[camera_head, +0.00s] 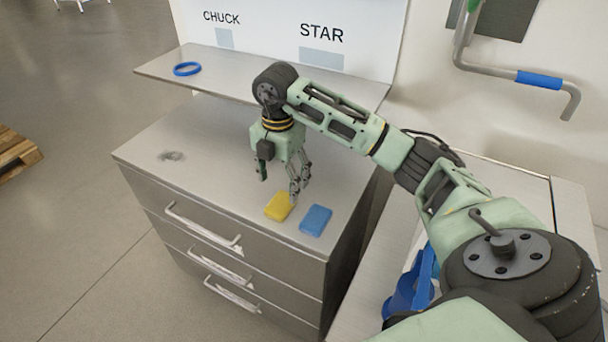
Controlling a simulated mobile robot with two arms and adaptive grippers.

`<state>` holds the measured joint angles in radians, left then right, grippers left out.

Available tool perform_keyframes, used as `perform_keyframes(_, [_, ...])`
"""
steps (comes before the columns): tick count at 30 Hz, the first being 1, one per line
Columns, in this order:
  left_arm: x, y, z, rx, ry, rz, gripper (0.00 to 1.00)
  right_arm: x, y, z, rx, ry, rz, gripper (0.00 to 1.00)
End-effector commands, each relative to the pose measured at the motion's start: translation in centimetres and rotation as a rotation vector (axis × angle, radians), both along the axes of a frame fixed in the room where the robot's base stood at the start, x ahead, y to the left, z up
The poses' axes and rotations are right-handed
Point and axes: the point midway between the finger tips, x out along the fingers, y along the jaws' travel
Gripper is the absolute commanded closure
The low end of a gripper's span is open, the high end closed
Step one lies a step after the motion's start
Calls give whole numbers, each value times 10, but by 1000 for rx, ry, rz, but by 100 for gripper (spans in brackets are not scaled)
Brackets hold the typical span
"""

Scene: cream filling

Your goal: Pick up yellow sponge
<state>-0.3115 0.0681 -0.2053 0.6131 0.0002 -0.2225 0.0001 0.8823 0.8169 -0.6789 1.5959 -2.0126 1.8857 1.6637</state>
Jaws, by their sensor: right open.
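The yellow sponge (277,207) lies flat on the top of the metal drawer cabinet (200,170), near its front right corner. My right gripper (280,188) is open and points down just above and behind the sponge. I cannot tell whether that finger touches the sponge. My left gripper is not in view.
A blue sponge (316,220) lies just right of the yellow one. A shelf (222,70) with a blue ring (187,69) stands above the cabinet's back. The cabinet top's left side is clear apart from a dark smudge (172,156).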

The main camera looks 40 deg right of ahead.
Motion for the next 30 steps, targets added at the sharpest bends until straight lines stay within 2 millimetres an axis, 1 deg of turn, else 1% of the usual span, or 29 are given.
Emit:
perform_keyframes(2, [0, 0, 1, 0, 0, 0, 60, -1, -5, 0, -27, 1, -14, 33])
perform_keyframes(5, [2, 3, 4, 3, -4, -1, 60, -1, -6, -10, -32, 2, -18, 33])
perform_keyframes(8, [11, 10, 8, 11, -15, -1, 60, -1, -6, -21, -30, 2, -17, 33])
perform_keyframes(13, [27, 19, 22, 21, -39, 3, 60, -1, -3, -43, -28, 3, -17, 33])
perform_keyframes(15, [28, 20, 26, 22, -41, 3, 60, -1, -3, -54, -28, 4, -18, 33])
perform_keyframes(18, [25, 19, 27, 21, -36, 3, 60, 0, -3, -67, -28, 2, -16, 33])
perform_keyframes(21, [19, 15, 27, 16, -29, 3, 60, 0, -3, -73, -28, 0, -16, 33])
perform_keyframes(27, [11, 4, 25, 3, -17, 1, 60, 0, -3, -74, -27, -2, -15, 33])
perform_keyframes(30, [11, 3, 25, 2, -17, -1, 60, 0, -3, -74, -27, -2, -15, 42])
